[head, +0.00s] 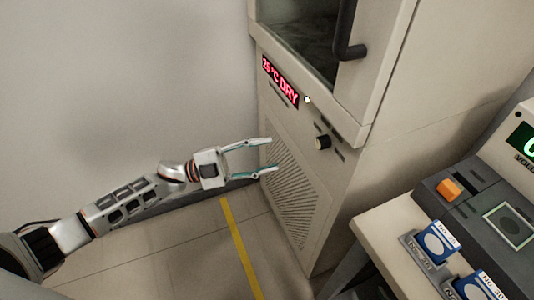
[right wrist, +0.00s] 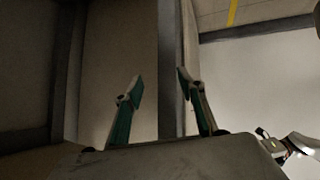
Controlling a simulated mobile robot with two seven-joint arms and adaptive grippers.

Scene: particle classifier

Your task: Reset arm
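My left arm reaches in from the left in the head view. Its gripper (head: 270,155) is open and empty, with the two fingers apart. It is in front of the vented lower panel of a beige cabinet (head: 300,185); I cannot tell whether the fingertips touch it. My right gripper (right wrist: 158,85) shows only in the right wrist view. Its two green-sided fingers are apart with nothing between them, in front of dark panels and a grey post. Part of my left arm appears at the lower right of that view.
The cabinet has a dark handle (head: 348,38), a red "25 °C DRY" display (head: 280,81) and a black knob (head: 322,142). A table (head: 385,232) at right bears a machine with an orange block (head: 449,189) and blue-labelled holders (head: 437,242). Floor with a yellow line (head: 240,245) is clear.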

